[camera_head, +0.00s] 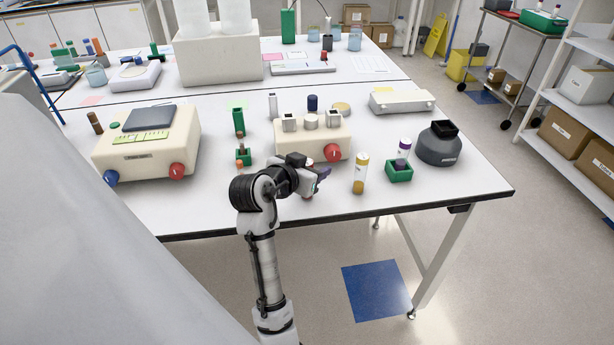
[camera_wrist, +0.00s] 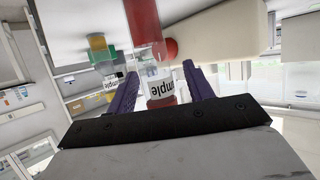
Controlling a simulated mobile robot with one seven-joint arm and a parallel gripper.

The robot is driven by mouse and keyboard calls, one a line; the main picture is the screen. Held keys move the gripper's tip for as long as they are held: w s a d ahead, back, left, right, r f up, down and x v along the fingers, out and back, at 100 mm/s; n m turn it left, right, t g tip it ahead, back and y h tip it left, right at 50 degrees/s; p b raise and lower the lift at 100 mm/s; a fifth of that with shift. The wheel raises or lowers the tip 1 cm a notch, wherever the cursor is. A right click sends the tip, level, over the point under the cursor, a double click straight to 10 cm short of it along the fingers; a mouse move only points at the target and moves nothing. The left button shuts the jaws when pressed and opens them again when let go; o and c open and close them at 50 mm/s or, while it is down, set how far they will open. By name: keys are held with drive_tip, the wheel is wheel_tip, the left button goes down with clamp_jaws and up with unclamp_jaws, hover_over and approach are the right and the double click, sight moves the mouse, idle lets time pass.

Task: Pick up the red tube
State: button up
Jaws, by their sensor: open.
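The red tube (camera_wrist: 158,88), clear with red parts at both ends and a white printed label, shows large in the wrist view. It stands between the two purple fingers of my gripper (camera_wrist: 160,88), with gaps visible beside it. In the head view my gripper (camera_head: 319,173) is at the front of the right-hand beige machine, and its fingers and wrist hide most of the tube. A small reddish lower part of the tube (camera_head: 308,194) shows just below the gripper. My gripper is open, not closed on the tube.
The beige machine (camera_head: 290,143) with a red knob (camera_head: 333,152) stands close behind my gripper. A yellow tube (camera_head: 360,172) stands to the right, beside a purple-capped tube (camera_head: 403,150) in a green holder (camera_head: 399,173).

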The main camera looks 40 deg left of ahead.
drive_tip(key=c, duration=0.9)
drive_tip(key=shift+r, duration=0.2)
wheel_tip(320, 180, up, 20)
drive_tip(key=b, duration=0.3)
drive_tip(key=shift+f, duration=0.15)
drive_tip(key=shift+w, duration=0.1)
